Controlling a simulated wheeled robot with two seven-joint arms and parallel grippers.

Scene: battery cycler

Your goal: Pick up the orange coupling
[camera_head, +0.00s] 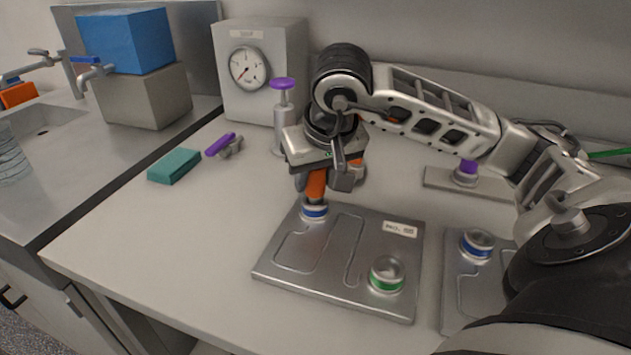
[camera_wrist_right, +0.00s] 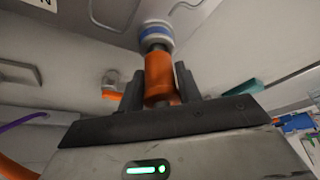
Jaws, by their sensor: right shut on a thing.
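The orange coupling (camera_head: 316,184) stands upright at the blue-ringed port (camera_head: 314,212) on the metal plate (camera_head: 320,290) labelled as a numbered unit. My right gripper (camera_head: 322,172) comes from above and is shut on the coupling. In the right wrist view the orange coupling (camera_wrist_right: 159,76) sits between the two dark fingers (camera_wrist_right: 158,92), its dark end meeting the blue-ringed port (camera_wrist_right: 155,36). I cannot tell whether it is fixed in the port or only touching it. My left gripper is not in view.
A green-ringed port (camera_head: 387,274) is on the same plate. A second plate (camera_head: 462,293) with a blue-ringed port lies to the right. A purple-topped pump (camera_head: 284,115), a gauge box (camera_head: 262,75) and a teal block (camera_head: 174,166) stand behind and left. The front-left table is clear.

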